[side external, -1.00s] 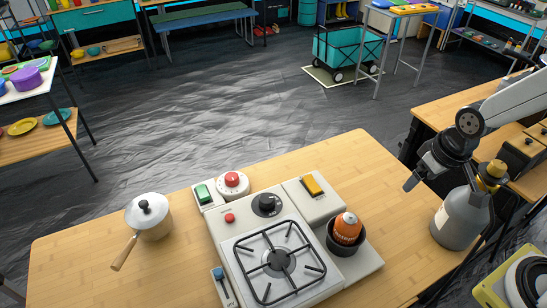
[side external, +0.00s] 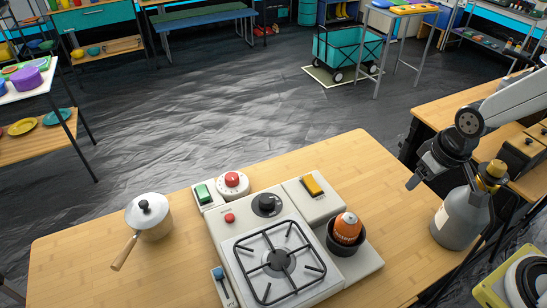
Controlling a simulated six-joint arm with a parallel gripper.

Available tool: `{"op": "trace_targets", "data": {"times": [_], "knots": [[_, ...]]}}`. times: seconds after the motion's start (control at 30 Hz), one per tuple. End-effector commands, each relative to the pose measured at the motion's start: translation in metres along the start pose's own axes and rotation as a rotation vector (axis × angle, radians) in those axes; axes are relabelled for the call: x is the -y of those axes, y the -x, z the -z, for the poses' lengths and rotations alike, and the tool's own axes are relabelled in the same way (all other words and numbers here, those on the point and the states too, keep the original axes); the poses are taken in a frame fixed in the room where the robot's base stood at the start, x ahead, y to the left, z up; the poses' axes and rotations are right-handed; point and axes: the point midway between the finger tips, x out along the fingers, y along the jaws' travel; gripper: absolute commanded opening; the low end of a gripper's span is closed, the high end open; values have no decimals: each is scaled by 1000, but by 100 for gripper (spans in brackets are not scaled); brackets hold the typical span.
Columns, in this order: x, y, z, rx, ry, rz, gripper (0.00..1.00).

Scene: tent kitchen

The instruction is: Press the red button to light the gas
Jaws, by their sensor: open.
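The gas stove (side external: 226,238) stands on the wooden table, with a black burner grate (side external: 279,262) on its top. A small red button (side external: 229,218) sits on the stove's back left panel, beside a black knob (side external: 266,204). A larger red button on a round white dial base (side external: 232,180) stands behind the stove, next to a green switch (side external: 203,192). My gripper (side external: 415,172) is at the right, open and empty, above the table's right edge and well away from both red buttons.
A yellow switch (side external: 312,185) and an orange canister (side external: 347,226) in a black holder are at the stove's right. A grey gas bottle (side external: 461,219) stands below my gripper. A lidded pot (side external: 149,215) is at the left. A blue lever (side external: 221,281) is at the front left.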

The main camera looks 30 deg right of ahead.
Motion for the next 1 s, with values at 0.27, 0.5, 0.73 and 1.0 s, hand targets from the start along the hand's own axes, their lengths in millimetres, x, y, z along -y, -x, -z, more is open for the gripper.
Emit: {"op": "trace_targets", "data": {"times": [0.27, 0.5, 0.73, 1.0], "knots": [[0, 0, 0, 0, 0, 0, 0], [0, 0, 0, 0, 0, 0, 0], [0, 0, 0, 0, 0, 0, 0], [0, 0, 0, 0, 0, 0, 0]]}}
